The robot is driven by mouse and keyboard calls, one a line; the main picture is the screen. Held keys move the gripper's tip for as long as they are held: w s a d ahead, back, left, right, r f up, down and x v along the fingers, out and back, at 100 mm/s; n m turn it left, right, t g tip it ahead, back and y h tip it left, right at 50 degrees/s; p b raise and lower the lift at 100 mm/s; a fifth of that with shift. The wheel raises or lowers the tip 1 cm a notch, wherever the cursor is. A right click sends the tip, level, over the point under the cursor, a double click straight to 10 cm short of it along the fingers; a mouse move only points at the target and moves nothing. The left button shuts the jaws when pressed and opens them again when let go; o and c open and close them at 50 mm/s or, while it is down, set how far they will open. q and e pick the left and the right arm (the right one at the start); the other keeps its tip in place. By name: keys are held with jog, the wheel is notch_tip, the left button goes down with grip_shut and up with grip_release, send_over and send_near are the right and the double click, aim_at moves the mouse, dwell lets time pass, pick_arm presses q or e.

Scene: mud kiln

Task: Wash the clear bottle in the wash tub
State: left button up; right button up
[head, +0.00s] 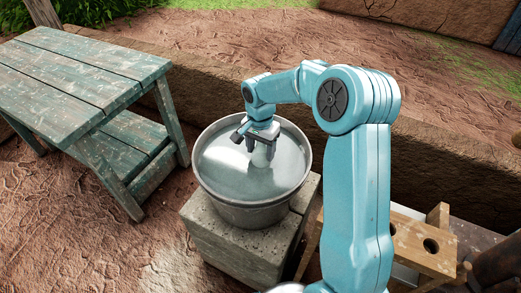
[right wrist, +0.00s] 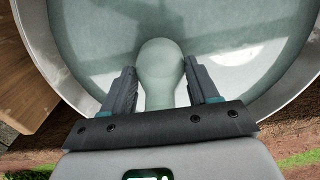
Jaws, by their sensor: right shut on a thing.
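The wash tub (head: 204,190) is a round grey metal tub filled with greyish water, and it stands on a stone block. My right gripper (head: 261,148) points down over the middle of the tub. It is shut on the clear bottle (head: 259,160), of which only a pale rounded part shows below the fingers. In the right wrist view the bottle (right wrist: 160,62) sits between the two dark fingers, with the tub's water around it. I cannot tell how deep it is in the water. My left gripper is not in view.
A worn teal wooden table (head: 75,70) with a lower shelf stands at the left. The stone block (head: 235,250) bears the tub. A wooden rack (head: 420,243) with round holes is at the lower right, partly behind my arm. A low mud wall runs behind the tub.

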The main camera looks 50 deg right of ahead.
notch_tip(320, 180, up, 14)
jog(key=p, duration=0.9)
jog(key=shift+r+p, duration=0.15)
jog(key=shift+p, duration=0.25)
